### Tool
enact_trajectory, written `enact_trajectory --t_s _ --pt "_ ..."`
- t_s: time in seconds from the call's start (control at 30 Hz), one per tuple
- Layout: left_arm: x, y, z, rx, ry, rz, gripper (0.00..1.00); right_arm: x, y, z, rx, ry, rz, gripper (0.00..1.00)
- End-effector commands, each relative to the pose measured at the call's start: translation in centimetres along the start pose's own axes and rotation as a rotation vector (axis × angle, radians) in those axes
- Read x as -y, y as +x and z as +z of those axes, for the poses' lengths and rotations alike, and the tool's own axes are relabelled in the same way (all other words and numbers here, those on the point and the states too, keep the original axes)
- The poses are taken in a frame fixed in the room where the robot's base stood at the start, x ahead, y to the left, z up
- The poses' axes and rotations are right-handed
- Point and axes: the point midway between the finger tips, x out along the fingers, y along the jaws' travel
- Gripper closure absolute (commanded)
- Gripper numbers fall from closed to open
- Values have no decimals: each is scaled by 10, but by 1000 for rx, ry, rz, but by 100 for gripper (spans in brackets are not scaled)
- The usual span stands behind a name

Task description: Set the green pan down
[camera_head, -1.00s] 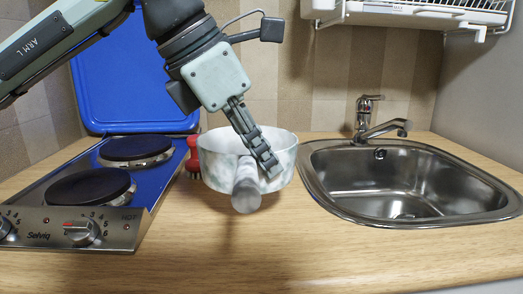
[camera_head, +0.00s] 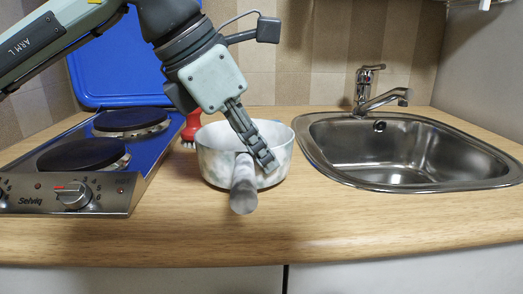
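The green pan (camera_head: 215,165) looks pale whitish-green and mottled. It is upright near the middle of the counter, between the hob and the sink, with its thick grey-white handle (camera_head: 243,190) pointing towards me. My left gripper (camera_head: 262,155) reaches down from the upper left, its fingers slanting over the pan's near side just right of the handle. It appears shut on the pan, since the two move together; the far finger and exact grip are hidden. The pan's base is at or just above the wood; I cannot tell which. My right gripper is not in view.
The hob (camera_head: 120,205) with two dark plates and a raised blue lid (camera_head: 160,70) stands left. A red brush (camera_head: 191,126) is close behind the pan's left side. The steel sink (camera_head: 400,160) with its tap (camera_head: 366,90) is right. The wooden counter (camera_head: 210,235) is clear in front.

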Motion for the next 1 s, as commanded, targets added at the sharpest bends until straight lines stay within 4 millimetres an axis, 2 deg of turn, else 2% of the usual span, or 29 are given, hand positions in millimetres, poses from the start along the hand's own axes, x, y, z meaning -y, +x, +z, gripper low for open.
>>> enact_trajectory --t_s 0.73,0.93,1.0 --pt "1 8 -5 3 1 1 100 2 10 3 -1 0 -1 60" --pt "1 7 -4 2 1 1 73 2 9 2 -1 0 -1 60" --pt "1 7 -4 1 0 1 71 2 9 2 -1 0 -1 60"
